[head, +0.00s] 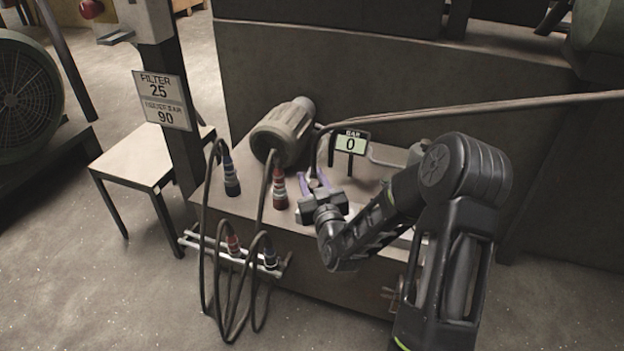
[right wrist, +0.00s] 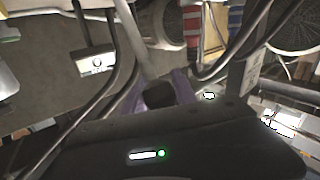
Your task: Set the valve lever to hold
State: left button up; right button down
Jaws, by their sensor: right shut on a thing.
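The valve lever shows in the right wrist view as a grey bar (right wrist: 137,45) ending in a dark knob (right wrist: 158,95). My right gripper (head: 314,183) has purple fingers and is over the top of the brown power unit (head: 330,258). Its fingers are closed around the knob, one on each side. In the head view, the gripper and wrist hide most of the lever, and I cannot read its setting. A small display (head: 350,144) marked BAR reads 0. My left gripper is not in view.
Dark hoses with blue (head: 231,178) and red (head: 279,188) couplings stand left of my gripper; others hang at a front rail (head: 215,250). A motor (head: 284,132) sits behind. A sign (head: 160,100) reads FILTER 25 and 90. A long hose (head: 470,108) crosses behind my arm.

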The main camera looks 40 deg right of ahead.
jog(key=shift+r, duration=0.1)
jog(key=w+d+m+g+y+p, duration=0.1)
jog(key=w+d+m+g+p, duration=0.1)
jog(key=w+d+g+p, duration=0.1)
jog(key=shift+w+d+r+y+p, duration=0.4)
jog(key=shift+d+p, duration=0.4)
jog(key=shift+d, duration=0.6)
jog(key=shift+f, duration=0.1)
jog(key=c, duration=1)
grip_release()
jog(key=shift+w, duration=0.15)
jog(key=p+v, duration=0.1)
jog(key=v, duration=0.6)
jog(key=shift+s, duration=0.35)
